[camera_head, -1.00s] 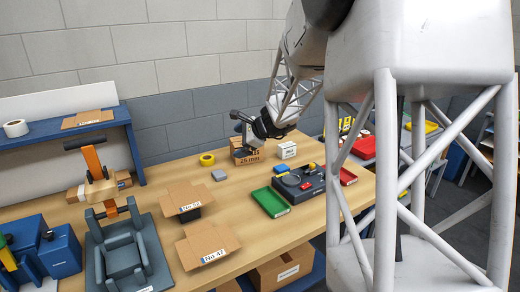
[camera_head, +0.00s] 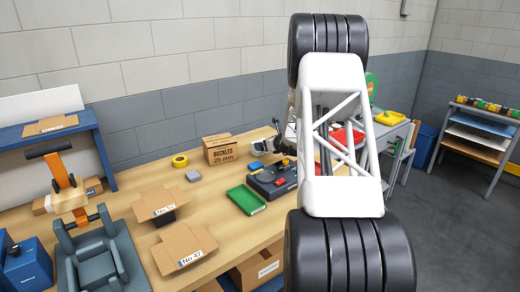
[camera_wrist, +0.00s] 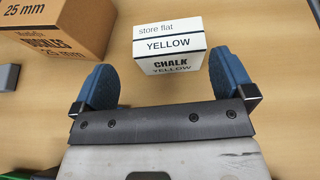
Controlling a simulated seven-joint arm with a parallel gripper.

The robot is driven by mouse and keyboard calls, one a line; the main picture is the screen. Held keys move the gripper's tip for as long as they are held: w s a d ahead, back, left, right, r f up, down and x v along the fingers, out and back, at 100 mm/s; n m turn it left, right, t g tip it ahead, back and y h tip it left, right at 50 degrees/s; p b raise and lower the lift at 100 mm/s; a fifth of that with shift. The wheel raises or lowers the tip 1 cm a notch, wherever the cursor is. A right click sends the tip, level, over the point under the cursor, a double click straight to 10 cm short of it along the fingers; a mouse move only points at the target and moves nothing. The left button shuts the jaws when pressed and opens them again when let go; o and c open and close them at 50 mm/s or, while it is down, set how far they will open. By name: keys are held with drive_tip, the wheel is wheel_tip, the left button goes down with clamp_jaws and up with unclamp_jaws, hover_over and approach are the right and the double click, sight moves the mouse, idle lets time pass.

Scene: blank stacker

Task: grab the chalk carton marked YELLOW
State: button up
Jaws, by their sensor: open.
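The chalk carton (camera_wrist: 170,62) is a small white box with dark trim. It stands upright on the wooden table in the wrist view, with YELLOW printed on its top and CHALK YELLOW on its near side. My gripper (camera_wrist: 163,72) is open, its blue fingers spread to the left and right of the carton's near part. No grip on the carton shows, and a gap is visible on the left side.
A brown BUCKLES 25 mm carton (camera_head: 220,150) stands left of my gripper; it also shows in the wrist view (camera_wrist: 60,38). A green tray (camera_head: 246,199) and a dark tray (camera_head: 270,183) lie nearer. A yellow tape roll (camera_head: 180,161) and a grey block (camera_head: 193,176) lie farther left.

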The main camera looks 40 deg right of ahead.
drive_tip(key=shift+d+f, duration=0.25)
drive_tip(key=shift+d, duration=0.2)
drive_tip(key=shift+w, duration=0.1)
drive_tip(key=shift+x, duration=1.2)
drive_tip(key=shift+x, duration=2.6)
drive_tip(key=c, duration=0.7)
